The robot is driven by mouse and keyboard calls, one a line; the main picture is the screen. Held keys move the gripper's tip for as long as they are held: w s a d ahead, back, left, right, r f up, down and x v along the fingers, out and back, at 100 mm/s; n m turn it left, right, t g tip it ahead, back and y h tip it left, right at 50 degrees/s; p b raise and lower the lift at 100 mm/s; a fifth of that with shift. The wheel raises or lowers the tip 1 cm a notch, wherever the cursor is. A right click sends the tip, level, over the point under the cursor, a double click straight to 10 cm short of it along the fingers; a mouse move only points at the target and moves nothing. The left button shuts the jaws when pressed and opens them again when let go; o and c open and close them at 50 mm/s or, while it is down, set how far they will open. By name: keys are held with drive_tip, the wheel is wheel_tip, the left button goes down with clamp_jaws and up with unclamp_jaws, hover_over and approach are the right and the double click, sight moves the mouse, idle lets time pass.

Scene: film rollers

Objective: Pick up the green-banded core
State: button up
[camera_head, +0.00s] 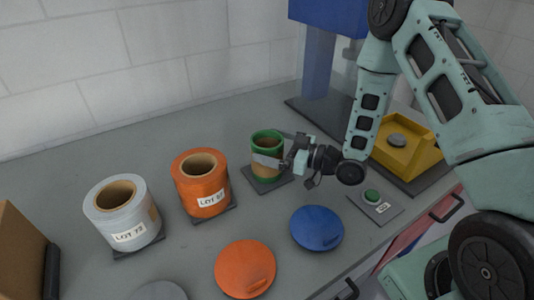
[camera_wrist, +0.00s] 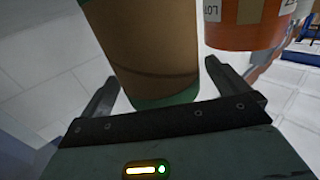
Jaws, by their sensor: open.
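The green-banded core (camera_head: 267,165) is a brown tube with green bands at its top and bottom, standing upright on a dark square pad. My gripper (camera_head: 277,157) is at its right side at about mid-height, with the fingers reaching along the core. In the wrist view the brown core (camera_wrist: 150,45) stands between the two spread fingers of my gripper (camera_wrist: 157,78), with a green band at its end. The gripper is open. The picture does not show clearly whether either finger touches the core.
An orange roll (camera_head: 201,186) stands left of the core, with a grey roll (camera_head: 124,214) farther left. A blue disc (camera_head: 317,229) and an orange disc (camera_head: 245,269) lie in front.

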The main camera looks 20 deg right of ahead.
drive_tip(key=shift+w+a, duration=0.45)
drive_tip(key=shift+a, duration=0.05)
drive_tip(key=c, duration=1.1)
drive_tip(key=shift+r, duration=0.1)
